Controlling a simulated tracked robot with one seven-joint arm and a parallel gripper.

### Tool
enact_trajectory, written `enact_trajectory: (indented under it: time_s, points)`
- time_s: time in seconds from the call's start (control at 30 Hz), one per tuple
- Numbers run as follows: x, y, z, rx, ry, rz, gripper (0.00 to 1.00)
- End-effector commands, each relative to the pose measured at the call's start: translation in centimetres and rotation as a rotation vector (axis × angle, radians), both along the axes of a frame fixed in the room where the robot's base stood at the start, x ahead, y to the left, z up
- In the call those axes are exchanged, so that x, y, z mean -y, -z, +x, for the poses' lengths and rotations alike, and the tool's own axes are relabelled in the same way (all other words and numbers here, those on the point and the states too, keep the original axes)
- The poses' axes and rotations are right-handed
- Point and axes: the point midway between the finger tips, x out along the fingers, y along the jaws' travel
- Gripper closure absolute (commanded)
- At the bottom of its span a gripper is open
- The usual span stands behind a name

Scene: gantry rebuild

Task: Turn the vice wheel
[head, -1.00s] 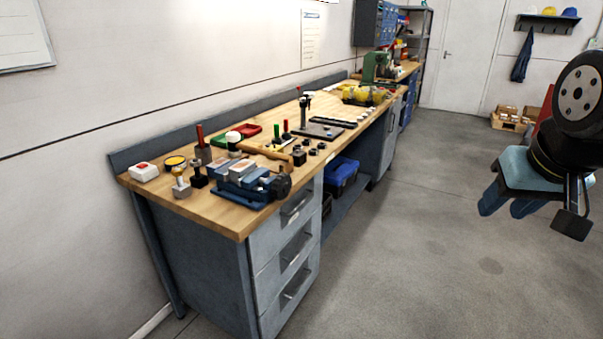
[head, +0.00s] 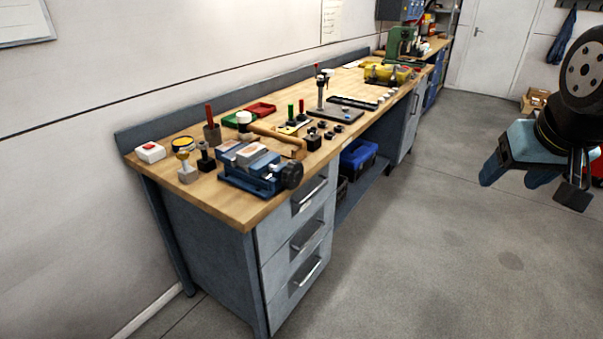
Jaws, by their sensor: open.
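The blue vice (head: 247,167) sits on the near end of the wooden workbench, close to its front edge. Its dark round wheel (head: 292,175) faces the front right, at the bench edge. My gripper (head: 507,178) hangs in the air at the right of the head view, over the open floor and well apart from the vice. Its blue fingers point down and stand apart, with nothing seen between them.
The workbench (head: 230,205) has drawers below its near end. A red-button box (head: 150,152), stamps, red and green trays and a wooden-handled tool (head: 278,138) lie around the vice. A blue toolbox (head: 357,158) is on the lower shelf. The floor (head: 420,250) in front is clear.

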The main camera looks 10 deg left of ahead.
Motion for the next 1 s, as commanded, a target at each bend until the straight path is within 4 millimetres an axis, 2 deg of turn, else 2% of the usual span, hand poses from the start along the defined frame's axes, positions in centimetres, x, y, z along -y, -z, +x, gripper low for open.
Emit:
enact_trajectory:
  time_s: [0.07,0.33,0.6,0.8,1.0]
  points:
    - [-0.1,0.6,2.2,0.023,-0.031,-0.042,0.26]
    - [-0.8,3.1,11.3,0.164,-0.214,-0.204,0.0]
    - [-4.3,6.8,18.8,0.313,-0.463,-0.295,0.0]
    - [-8.3,10.2,22.6,0.431,-0.665,-0.298,0.0]
    - [-13.1,13.9,24.6,0.558,-0.863,-0.242,0.0]
